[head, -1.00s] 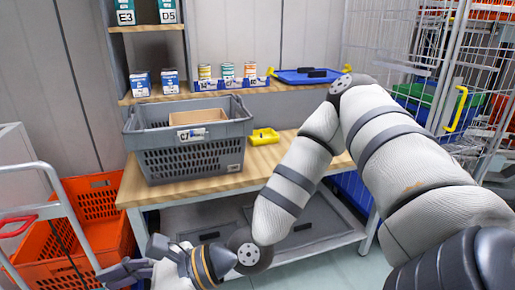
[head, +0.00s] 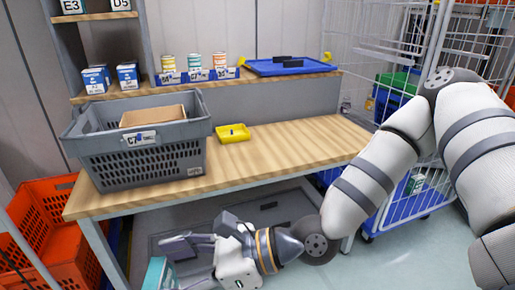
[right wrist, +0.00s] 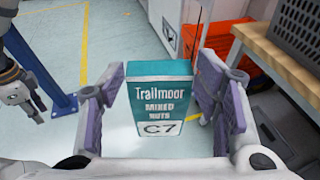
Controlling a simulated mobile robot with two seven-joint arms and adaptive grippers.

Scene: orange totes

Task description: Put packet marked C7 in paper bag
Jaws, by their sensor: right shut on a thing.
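The packet (right wrist: 160,100) is a teal and white box reading Trailmoor Mixed Nuts C7, upright between the fingers of my right gripper (right wrist: 165,105) in the right wrist view. In the head view, my right gripper (head: 178,258) is shut on it low in front of the bench, and only part of the packet (head: 158,272) shows at the bottom edge. A grey crate (head: 150,165) labelled C7 stands on the bench. A brown open-topped thing (head: 152,115) sits inside; I cannot tell whether it is the paper bag. My left gripper (right wrist: 18,88) shows partly in the right wrist view.
The wooden bench (head: 290,150) is clear right of a small yellow tray (head: 233,133). A shelf behind holds cans and a blue tray (head: 290,67). An orange tote (head: 45,230) stands left of the bench. Wire cages (head: 375,50) stand at the right.

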